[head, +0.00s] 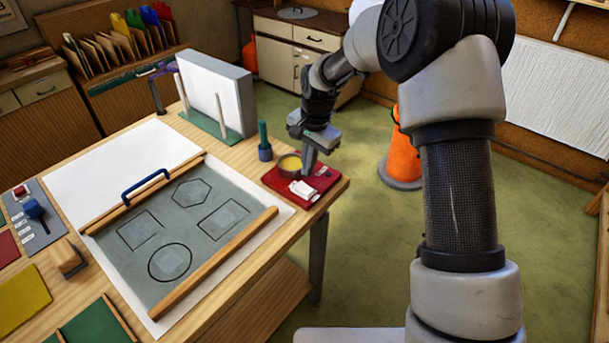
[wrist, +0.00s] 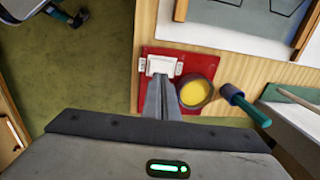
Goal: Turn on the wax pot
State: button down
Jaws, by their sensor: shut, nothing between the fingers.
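The wax pot (head: 290,163) is a small round pot of yellow wax on a red base (head: 272,180) at the table's right corner. The yellow wax pot (wrist: 195,93) also shows in the wrist view, right of my fingers. A white switch block (head: 301,190) sits on the same red base; in the wrist view the switch block (wrist: 161,66) is just beyond my fingertips. My gripper (head: 308,172) is shut and empty, pointing down over the base beside the pot. In the wrist view my gripper (wrist: 163,82) is close to the switch; I cannot tell whether it touches it.
A teal-handled brush (head: 264,142) stands beside the pot. A grey panel (head: 180,225) with drawn shapes and a blue handle (head: 145,187) lies on the table to the left. A white board (head: 215,88) stands in a green rack behind. An orange cone (head: 403,155) is on the floor.

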notch_tip(320, 180, up, 8)
jog(key=d, duration=0.1)
jog(key=shift+s+f, duration=0.15)
jog(key=shift+s, duration=0.1)
jog(key=shift+a, duration=0.1)
